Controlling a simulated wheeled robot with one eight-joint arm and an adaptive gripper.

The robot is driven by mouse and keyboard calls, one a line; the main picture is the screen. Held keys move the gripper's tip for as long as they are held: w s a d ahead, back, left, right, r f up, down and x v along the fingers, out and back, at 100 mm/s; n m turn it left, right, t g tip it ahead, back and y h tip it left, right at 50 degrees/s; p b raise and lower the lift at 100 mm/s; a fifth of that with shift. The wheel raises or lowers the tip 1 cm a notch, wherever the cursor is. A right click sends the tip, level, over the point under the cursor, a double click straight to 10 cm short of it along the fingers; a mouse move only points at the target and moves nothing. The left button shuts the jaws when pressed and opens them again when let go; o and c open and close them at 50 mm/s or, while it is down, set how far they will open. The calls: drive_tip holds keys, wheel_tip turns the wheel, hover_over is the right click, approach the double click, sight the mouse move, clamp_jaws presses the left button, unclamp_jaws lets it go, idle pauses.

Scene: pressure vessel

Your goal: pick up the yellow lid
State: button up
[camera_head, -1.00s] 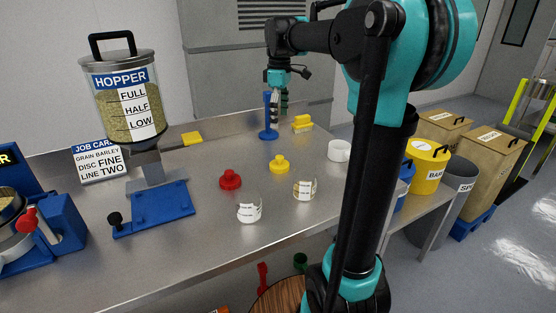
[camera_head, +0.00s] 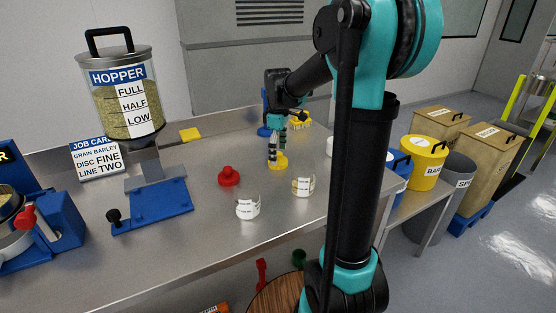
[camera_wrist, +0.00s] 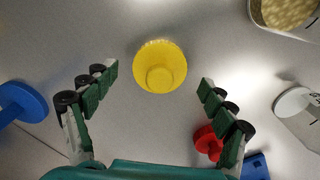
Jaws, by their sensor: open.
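The yellow lid (camera_head: 279,163) is a round lid with a raised knob, lying on the steel table. In the wrist view the yellow lid (camera_wrist: 160,68) shows from above, a little beyond and between my fingertips. My gripper (camera_head: 277,150) is over the lid in the head view, partly covering it. In the wrist view my gripper (camera_wrist: 160,84) is open, one finger on each side with clear gaps to the lid. Nothing is between the fingers except the view of the lid and the table.
A red lid (camera_head: 229,177) lies left of the yellow lid; it also shows in the wrist view (camera_wrist: 207,142). The hopper (camera_head: 124,95) is at left.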

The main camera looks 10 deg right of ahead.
drive_tip(key=shift+f, duration=0.95)
drive_tip(key=c, duration=0.8)
drive_tip(key=shift+r, duration=0.15)
drive_tip(key=shift+c, duration=0.2)
